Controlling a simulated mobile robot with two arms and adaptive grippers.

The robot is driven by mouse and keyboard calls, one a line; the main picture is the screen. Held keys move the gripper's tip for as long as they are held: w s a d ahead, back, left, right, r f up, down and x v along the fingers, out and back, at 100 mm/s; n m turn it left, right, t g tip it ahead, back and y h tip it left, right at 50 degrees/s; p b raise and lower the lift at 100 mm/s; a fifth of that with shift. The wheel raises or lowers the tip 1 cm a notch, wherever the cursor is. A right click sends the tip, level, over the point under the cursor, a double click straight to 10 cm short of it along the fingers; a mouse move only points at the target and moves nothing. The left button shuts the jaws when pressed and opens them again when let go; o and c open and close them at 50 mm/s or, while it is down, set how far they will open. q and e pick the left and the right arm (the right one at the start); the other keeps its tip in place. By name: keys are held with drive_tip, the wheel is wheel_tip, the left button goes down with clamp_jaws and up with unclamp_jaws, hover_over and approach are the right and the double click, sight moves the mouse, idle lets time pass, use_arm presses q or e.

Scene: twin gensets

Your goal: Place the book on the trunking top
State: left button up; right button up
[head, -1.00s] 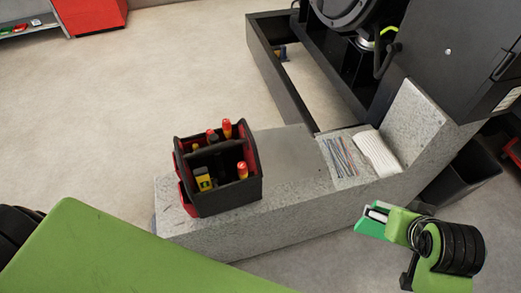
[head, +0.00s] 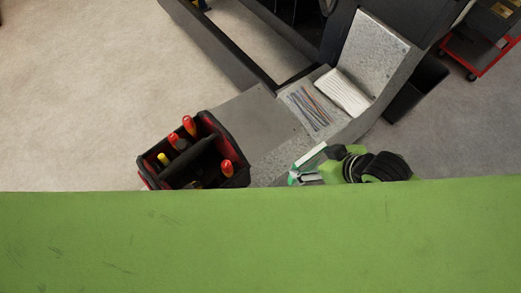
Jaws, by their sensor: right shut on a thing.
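The trunking top (head: 278,157) is a grey speckled, galvanised-looking surface that runs from the tool caddy up to the right. My right gripper (head: 309,173) is at the trunking's near edge, right of the caddy. It is shut on a thin green and white thing, which I take to be the book (head: 308,158), seen nearly edge-on and tilted. I cannot tell whether the book touches the trunking. My left gripper is not in view.
A black and red tool caddy (head: 205,155) stands on the trunking's left part. Cable ties (head: 310,110) and a white folded stack (head: 342,92) lie farther right. Bare trunking shows between caddy and ties. A large green surface covers the lower picture.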

drive_tip(key=shift+s+f, duration=0.2)
drive_tip(key=shift+f, duration=0.05)
drive_tip(key=w+a+f+p, duration=0.1)
drive_tip(key=w+a+f, duration=0.2)
drive_tip(key=w+f, duration=0.3)
drive_tip(key=w+a+f, duration=0.3)
drive_tip(key=w+f, duration=0.3)
drive_tip(key=f, duration=0.1)
drive_tip(key=shift+a+p, duration=0.3)
drive_tip(key=shift+p, duration=0.1)
drive_tip(key=shift+w, duration=0.1)
drive_tip(key=o, duration=1.6)
drive_tip(key=shift+f, duration=0.15)
drive_tip(key=shift+o, duration=0.2)
